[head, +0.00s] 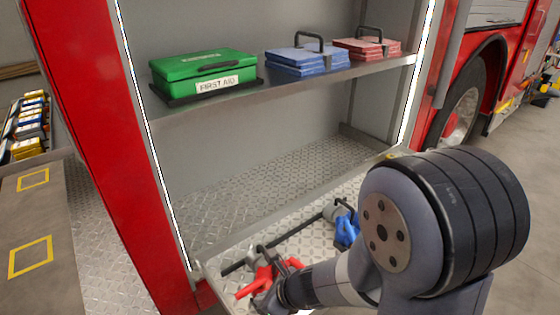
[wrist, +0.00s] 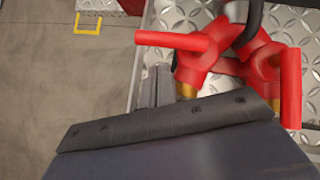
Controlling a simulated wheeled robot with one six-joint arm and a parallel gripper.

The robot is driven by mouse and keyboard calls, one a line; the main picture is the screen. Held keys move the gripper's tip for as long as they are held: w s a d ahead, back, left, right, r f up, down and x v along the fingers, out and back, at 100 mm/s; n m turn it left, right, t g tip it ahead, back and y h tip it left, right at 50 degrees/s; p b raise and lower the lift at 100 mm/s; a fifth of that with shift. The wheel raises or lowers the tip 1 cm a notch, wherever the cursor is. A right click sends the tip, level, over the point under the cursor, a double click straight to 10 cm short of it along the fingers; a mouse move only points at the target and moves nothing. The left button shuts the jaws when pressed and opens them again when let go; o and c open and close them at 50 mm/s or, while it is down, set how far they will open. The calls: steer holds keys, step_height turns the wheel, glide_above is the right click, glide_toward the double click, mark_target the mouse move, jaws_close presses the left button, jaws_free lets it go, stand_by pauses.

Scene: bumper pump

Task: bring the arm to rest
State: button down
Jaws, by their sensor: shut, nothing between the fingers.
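My arm reaches in from the lower right of the head view. In the wrist view the grey fingers of my gripper (wrist: 155,88) are together and empty. The red fitting (wrist: 200,58) shows just beyond and to the right of them there. I cannot tell whether the fingers touch it.
The shelf (head: 330,77) above holds a green first aid case (head: 205,70), a blue case (head: 305,60) and a red case (head: 368,48). A red post (head: 95,120) stands left.

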steer(key=n+p, duration=0.1)
steer(key=d+n+g+p, duration=0.1)
steer(key=n+g+p, duration=0.1)
steer(key=shift+w+d+r+y, duration=0.2)
steer(key=shift+w+d+y, duration=0.05)
steer(key=shift+d+y, duration=0.15)
steer(key=shift+w+d+f+n+g+h+p, duration=0.15)
steer(key=shift+w+d+n+g+p, duration=0.4)
steer(key=shift+n+g+p, duration=0.6)
steer(key=shift+w+d+n+g+h+p, duration=0.1)
steer(key=shift+w+d+n+g+p, duration=0.55)
steer(key=shift+n+p, duration=0.9)
steer(key=shift+w+d+f+n+g+h+p, duration=0.15)
steer(key=shift+w+d+n+g+p, duration=0.25)
steer(key=shift+n+g+p, duration=0.95)
steer(key=shift+n+t+b, duration=0.35)
steer(key=shift+b, duration=0.05)
steer(key=shift+s, duration=0.1)
